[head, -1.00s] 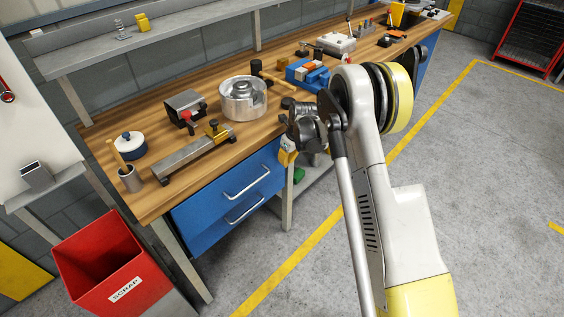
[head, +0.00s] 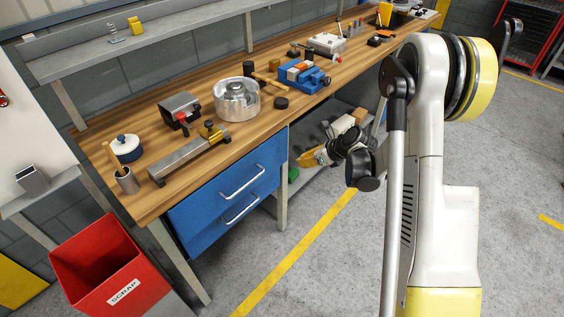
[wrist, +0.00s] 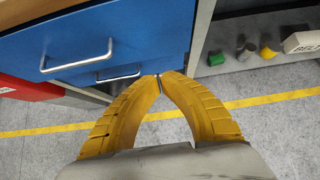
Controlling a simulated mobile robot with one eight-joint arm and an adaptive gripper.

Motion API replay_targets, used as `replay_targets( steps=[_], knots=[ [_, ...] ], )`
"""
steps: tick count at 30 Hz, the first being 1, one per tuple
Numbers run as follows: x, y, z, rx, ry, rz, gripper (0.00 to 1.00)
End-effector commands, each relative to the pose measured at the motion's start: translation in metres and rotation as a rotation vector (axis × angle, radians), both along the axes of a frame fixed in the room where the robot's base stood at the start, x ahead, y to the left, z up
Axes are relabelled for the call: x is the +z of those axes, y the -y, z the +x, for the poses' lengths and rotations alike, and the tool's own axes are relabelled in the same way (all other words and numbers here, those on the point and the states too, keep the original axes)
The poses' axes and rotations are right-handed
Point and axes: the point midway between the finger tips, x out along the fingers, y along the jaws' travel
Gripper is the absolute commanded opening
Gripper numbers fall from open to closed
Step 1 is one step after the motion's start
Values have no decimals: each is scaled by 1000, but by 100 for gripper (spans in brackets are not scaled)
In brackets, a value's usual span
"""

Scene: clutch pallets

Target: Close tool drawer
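The blue tool drawer unit (head: 205,207) hangs under the workbench, with two drawer fronts and two silver handles. The upper handle (head: 243,182) and lower handle (head: 242,211) also show in the wrist view, the upper one at left (wrist: 75,62) and the lower one (wrist: 118,75) beneath it. I cannot tell clearly how far either drawer stands out. My gripper (head: 308,158) is right of the drawers, past the bench leg in the picture. In the wrist view its yellow fingers (wrist: 158,80) meet at the tips, empty, just by the drawer front's lower right corner.
The wooden bench top (head: 215,160) holds a metal pot (head: 238,100), a blue vise (head: 303,75) and other tools. A bench leg (head: 283,195) stands right of the drawers. A red scrap bin (head: 95,262) stands at lower left. Floor in front is clear.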

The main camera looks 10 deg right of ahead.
Motion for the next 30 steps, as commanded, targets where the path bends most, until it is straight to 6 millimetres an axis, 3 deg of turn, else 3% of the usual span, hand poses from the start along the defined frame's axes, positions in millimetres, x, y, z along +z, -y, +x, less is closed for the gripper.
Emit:
replay_targets(
  steps=[5,19,24,30],
  knots=[
    [-6,0,1,-10,51,23,0],
    [-71,-40,58,-8,47,22,0],
    [-68,-54,79,-9,47,20,0],
    [-66,-60,89,-10,46,21,0]
  ],
)
